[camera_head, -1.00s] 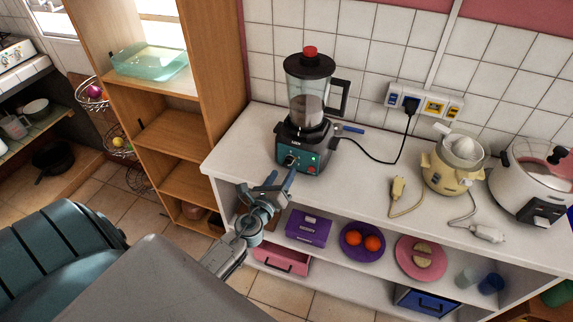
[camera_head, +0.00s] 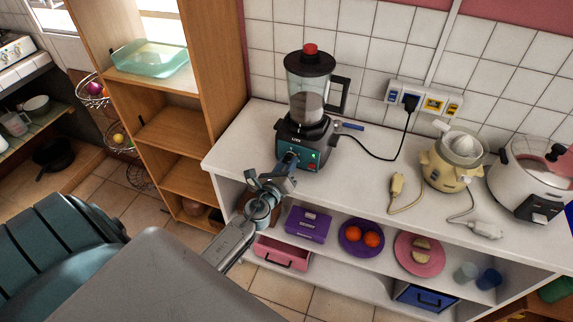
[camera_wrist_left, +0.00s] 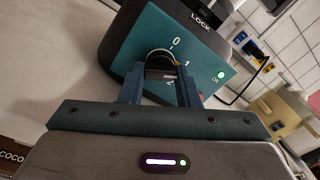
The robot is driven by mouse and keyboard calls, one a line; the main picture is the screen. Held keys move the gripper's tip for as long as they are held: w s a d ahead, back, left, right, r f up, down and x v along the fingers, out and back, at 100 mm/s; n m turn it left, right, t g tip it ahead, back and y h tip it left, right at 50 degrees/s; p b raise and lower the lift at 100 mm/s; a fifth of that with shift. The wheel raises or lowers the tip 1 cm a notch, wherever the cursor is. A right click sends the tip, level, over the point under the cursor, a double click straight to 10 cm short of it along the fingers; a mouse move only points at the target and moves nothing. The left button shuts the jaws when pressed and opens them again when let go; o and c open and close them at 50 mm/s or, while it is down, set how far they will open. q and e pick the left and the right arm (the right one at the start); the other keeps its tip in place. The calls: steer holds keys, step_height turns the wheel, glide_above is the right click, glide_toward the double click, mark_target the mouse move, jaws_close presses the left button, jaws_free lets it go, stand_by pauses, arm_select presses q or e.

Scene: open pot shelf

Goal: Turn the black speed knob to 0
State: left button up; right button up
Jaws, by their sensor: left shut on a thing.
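The blender (camera_head: 308,105) stands on the white counter, with a teal front panel (camera_head: 309,158) on its black base. My right gripper is not in view.
A black cord runs from the blender to the wall socket strip (camera_head: 424,99). A yellow juicer (camera_head: 453,163) and a white cooker (camera_head: 530,178) stand to the right. A wooden shelf (camera_head: 218,75) rises at the left.

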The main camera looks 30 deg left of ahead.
arm_select(q)
steer(key=shift+n, duration=0.4)
steer(key=n+b, duration=0.2)
steer(key=n, duration=0.2)
steer(key=shift+n, duration=0.3)
steer(key=n+b, duration=0.2)
steer(key=n, duration=0.2)
steer(key=shift+d+n+b, duration=0.1)
steer(key=shift+n+b, duration=0.3)
steer(key=shift+r+n+b, duration=0.1)
steer(key=shift+n+b, duration=0.25)
steer(key=shift+n, duration=0.45)
steer(key=o, duration=1)
steer(key=shift+c, duration=0.2)
